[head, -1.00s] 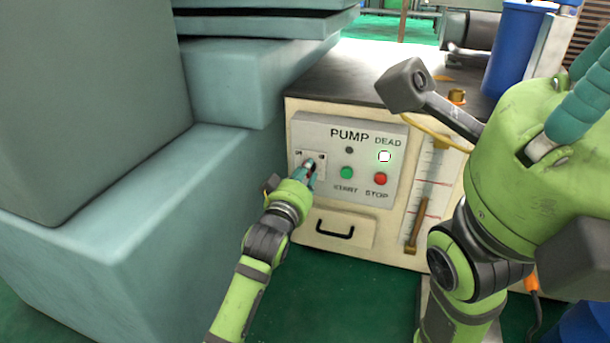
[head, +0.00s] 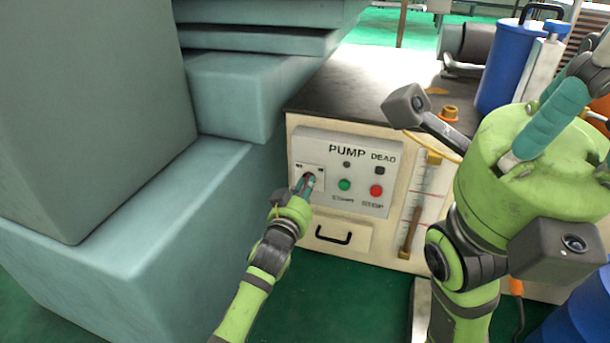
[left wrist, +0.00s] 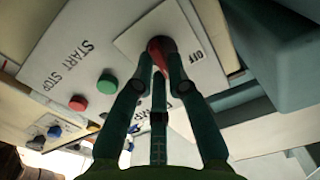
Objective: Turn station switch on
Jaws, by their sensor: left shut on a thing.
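The station switch (head: 308,177) is a small red knob on a white plate at the left of the pump panel (head: 380,203). It also shows as a red knob (left wrist: 156,46) in the left wrist view, beside the word OFF. My left gripper (head: 310,182) is shut on this knob, its teal fingers (left wrist: 160,62) on either side of it. The fingers partly hide the knob and plate. The DEAD lamp (head: 379,170) is dark. My right gripper (head: 545,122) is raised at the right, and its fingertips are not clear.
A green START button (head: 344,184) and a red STOP button (head: 376,190) are right of the switch. A drawer with a black handle (head: 333,238) is below. Large teal blocks (head: 120,220) crowd the left.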

